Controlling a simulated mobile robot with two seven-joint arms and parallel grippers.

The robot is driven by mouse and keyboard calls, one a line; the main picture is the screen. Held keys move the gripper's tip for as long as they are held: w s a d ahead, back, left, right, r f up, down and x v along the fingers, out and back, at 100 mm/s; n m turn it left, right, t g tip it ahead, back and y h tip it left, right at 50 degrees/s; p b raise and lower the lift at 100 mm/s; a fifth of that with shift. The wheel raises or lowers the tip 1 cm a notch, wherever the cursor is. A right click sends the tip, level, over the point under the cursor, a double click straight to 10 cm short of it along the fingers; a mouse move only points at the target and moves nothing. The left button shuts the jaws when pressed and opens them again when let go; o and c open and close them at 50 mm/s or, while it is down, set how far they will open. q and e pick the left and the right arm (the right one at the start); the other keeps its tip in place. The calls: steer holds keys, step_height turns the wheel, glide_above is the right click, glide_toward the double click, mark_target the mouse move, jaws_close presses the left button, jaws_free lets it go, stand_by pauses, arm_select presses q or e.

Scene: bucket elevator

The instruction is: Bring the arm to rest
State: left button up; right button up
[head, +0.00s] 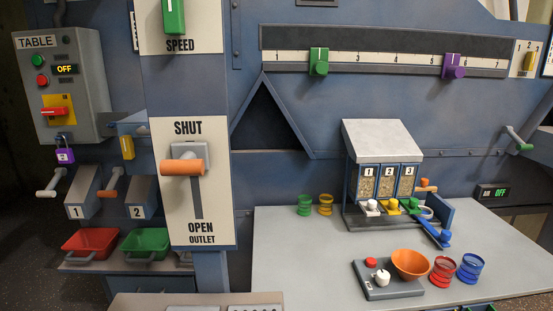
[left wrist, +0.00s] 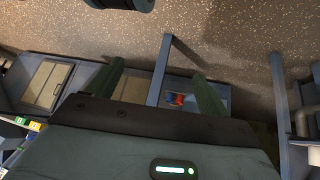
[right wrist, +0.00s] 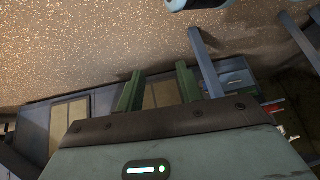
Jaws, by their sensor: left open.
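Neither of my arms shows in the head view. In the left wrist view my left gripper (left wrist: 157,70) has its two green fingers wide apart, with nothing between them. In the right wrist view my right gripper (right wrist: 160,70) has its two green fingers apart, closer together than the left pair, and also empty. Both wrist views look past the fingers toward the speckled floor and blue-grey cabinets. Neither gripper touches anything that I can see.
The outlet lever (head: 182,167) stands at the SHUT end of its slot. A grey table (head: 290,255) carries a three-bin dispenser (head: 383,150), an orange bowl (head: 410,264) on a small device, and coloured cups. Red (head: 91,243) and green (head: 145,243) trays sit at left. The table's front left is clear.

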arm_select(q)
steer(key=w+r+t+p, duration=0.2)
steer(key=w+r+p, duration=0.4)
steer(key=r+p, duration=0.4)
step_height(320, 180, up, 3)
steer(key=shift+a+f, duration=0.1)
steer(key=shift+a, duration=0.2)
arm_select(e)
steer(key=w+r+t, duration=0.2)
steer(key=w+r, duration=0.4)
steer(key=r, duration=0.6)
steer(key=shift+w+d+r, duration=0.15)
steer(key=shift+d+r, duration=0.2)
steer(key=shift+r, duration=0.05)
arm_select(q)
steer(key=shift+w, duration=0.1)
